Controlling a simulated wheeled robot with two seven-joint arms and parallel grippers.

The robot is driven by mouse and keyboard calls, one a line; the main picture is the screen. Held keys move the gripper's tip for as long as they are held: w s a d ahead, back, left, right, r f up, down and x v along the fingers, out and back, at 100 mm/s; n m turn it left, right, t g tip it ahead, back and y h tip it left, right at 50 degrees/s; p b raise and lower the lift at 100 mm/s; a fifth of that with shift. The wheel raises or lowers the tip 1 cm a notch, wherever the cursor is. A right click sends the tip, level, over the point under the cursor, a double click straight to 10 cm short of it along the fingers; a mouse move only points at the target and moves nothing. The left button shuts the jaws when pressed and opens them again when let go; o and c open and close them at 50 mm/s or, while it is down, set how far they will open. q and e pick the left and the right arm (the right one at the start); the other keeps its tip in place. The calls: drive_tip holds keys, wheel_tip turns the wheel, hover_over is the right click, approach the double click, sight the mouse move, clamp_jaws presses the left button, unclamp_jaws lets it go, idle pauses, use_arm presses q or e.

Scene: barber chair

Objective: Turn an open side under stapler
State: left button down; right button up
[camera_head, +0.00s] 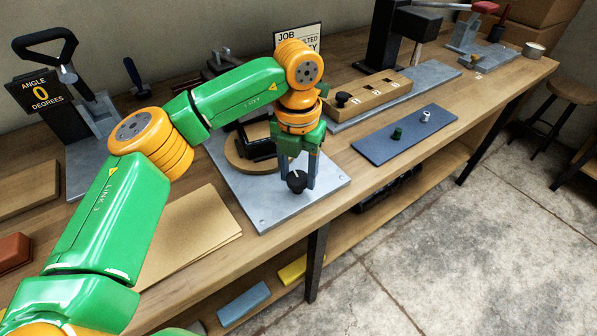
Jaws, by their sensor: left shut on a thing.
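My left gripper (297,174) points down over the grey metal plate (262,212) and is shut on a black round knob (297,183). The knob shows between the two fingers, near the right part of the plate. A round wooden disc (236,159) lies on the plate behind and left of the gripper. A dark block-like part (258,146) sits on the disc, partly hidden by my arm. I cannot tell for sure which part is the stapler, or where an open side faces. My right gripper is not in view.
A tan flat sheet (192,232) lies left of the plate. To the right are a wooden slotted block (372,91) and a dark blue mat (404,136) with small knobs. An angle device (75,115) stands at the far left. The bench's front edge runs close by the plate.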

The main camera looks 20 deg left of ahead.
sight(297, 177)
use_arm(q)
drive_tip(key=shift+n, duration=1.1)
drive_tip(key=shift+f, duration=0.1)
drive_tip(key=shift+c, duration=1.4)
unclamp_jaws()
drive_tip(key=shift+s, duration=0.1)
drive_tip(key=shift+r, duration=0.2)
wheel_tip(297, 177, up, 7)
drive_tip(key=shift+f, duration=0.1)
